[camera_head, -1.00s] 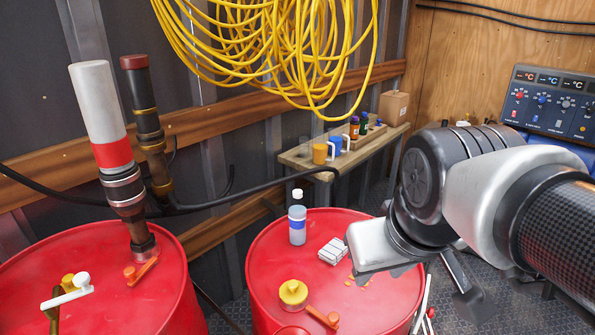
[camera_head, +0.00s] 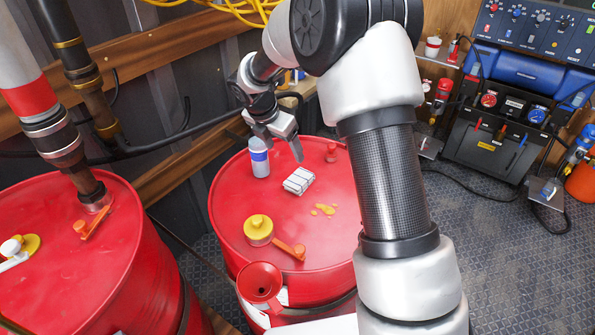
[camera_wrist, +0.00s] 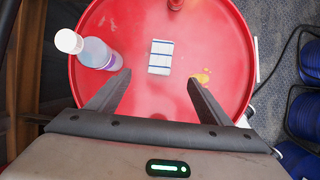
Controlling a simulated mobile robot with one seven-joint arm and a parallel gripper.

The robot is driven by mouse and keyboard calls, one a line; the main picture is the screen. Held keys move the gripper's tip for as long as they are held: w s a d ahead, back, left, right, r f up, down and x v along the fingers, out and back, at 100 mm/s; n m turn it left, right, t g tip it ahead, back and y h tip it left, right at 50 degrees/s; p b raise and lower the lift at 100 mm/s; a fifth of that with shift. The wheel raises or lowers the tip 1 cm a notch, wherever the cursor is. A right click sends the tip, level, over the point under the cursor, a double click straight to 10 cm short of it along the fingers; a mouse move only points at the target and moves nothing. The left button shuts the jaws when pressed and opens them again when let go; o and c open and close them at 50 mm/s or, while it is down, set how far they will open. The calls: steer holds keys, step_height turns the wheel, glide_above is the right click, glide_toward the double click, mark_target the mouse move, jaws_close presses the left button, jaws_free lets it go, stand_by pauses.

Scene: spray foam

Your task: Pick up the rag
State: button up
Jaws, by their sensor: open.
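The rag (camera_head: 299,181) is a folded white cloth with blue stripes. It lies flat on top of the red barrel (camera_head: 232,205). In the wrist view the rag (camera_wrist: 161,57) lies ahead of the fingertips, roughly centred between them. My gripper (camera_head: 279,157) is open and empty above the barrel, just behind and above the rag in the head view. In the wrist view both fingers of my gripper (camera_wrist: 158,84) are spread apart and do not touch the rag.
A yellow-capped container (camera_head: 258,229), an orange valve handle (camera_head: 288,247) and yellow spilled foam (camera_head: 324,209) are on the barrel. A second red barrel (camera_head: 130,260) stands left.

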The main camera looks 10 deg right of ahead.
glide_above(299, 178)
steer(key=s+a, duration=0.2)
step_height(299, 178, down, 11)
steer(key=shift+a+r+p, duration=0.1)
steer(key=shift+a+p, duration=0.05)
steer(key=shift+p, duration=0.15)
steer(key=shift+d+p+x, duration=0.1)
steer(key=shift+p+x, duration=0.1)
steer(key=shift+x, duration=1.2)
steer(key=shift+d+p+x, duration=0.15)
steer(key=shift+p+x, duration=0.05)
steer(key=shift+x, duration=1.2)
steer(key=shift+f, duration=0.2)
steer(key=c, duration=1.1)
step_height(299, 178, up, 11)
steer(key=shift+f+b, duration=0.2)
steer(key=shift+b, duration=0.1)
steer(key=shift+c, duration=0.2)
